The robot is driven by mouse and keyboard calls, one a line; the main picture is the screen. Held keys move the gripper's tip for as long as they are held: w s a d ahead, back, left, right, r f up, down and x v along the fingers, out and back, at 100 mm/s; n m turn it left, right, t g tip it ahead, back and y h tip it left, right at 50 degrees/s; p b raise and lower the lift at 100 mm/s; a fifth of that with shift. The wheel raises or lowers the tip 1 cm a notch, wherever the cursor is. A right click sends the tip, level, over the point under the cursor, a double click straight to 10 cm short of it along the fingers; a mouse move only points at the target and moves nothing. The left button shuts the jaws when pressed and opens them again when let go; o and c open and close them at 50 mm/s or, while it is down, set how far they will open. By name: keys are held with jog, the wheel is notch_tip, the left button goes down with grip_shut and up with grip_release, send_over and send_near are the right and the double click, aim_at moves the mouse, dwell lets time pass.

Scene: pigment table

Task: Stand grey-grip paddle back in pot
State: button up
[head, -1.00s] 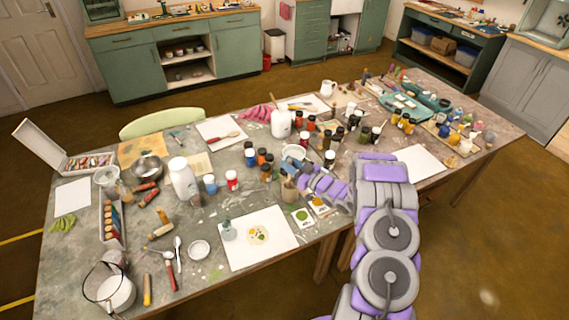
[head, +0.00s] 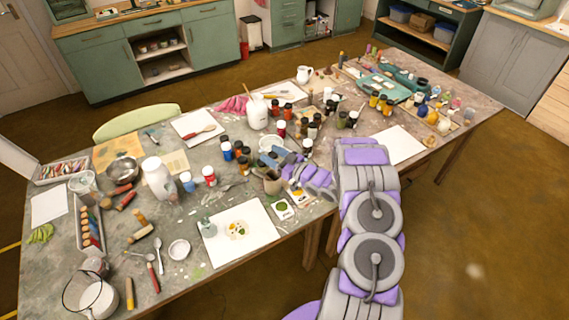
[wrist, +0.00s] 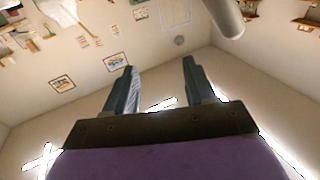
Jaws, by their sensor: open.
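A small brown pot (head: 272,185) stands on the table just left of my purple wrist, with what looks like a thin handle sticking up from it. My gripper (head: 272,158) is low over the table behind the pot, its blue-grey fingers pointing left. In the wrist view my gripper (wrist: 161,80) shows two fingers spread apart with nothing between them. I cannot pick out the grey-grip paddle for certain. A thin grey tool (head: 230,187) lies flat left of the pot, but its grip is too small to tell.
Paint bottles (head: 235,152) stand close behind and left of the gripper. A white bowl (head: 273,143) is behind it. A white sheet (head: 262,228) and colour cards (head: 283,210) lie in front of the pot. A pale cylinder (wrist: 225,15) shows in the wrist view.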

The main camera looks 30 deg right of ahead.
jog(key=shift+a+p+v, duration=0.4)
jog(key=shift+p+v, duration=0.25)
jog(key=shift+v, duration=7.55)
jog(key=w+d+r+g+h, duration=0.5)
jog(key=w+g+h, duration=0.1)
jog(key=h, duration=0.1)
jog(key=s+a+r+m+g+h, duration=0.2)
jog(key=s+r+m+g+h, duration=0.25)
jog(key=r, duration=0.75)
jog(key=s+a+r+g+y, duration=0.1)
jog(key=s+a+r+g, duration=0.1)
jog(key=s+a, duration=0.8)
jog(key=s+a+r+g+y, duration=0.1)
jog(key=s+a+r+g, duration=0.1)
jog(key=s+a, duration=0.8)
jog(key=s+a+r+g+y, duration=0.2)
jog(key=s+a, duration=0.8)
jog(key=s, duration=0.6)
jog(key=shift+a+r+g, duration=0.2)
jog(key=shift+r+g, duration=0.4)
jog(key=shift+g, duration=0.65)
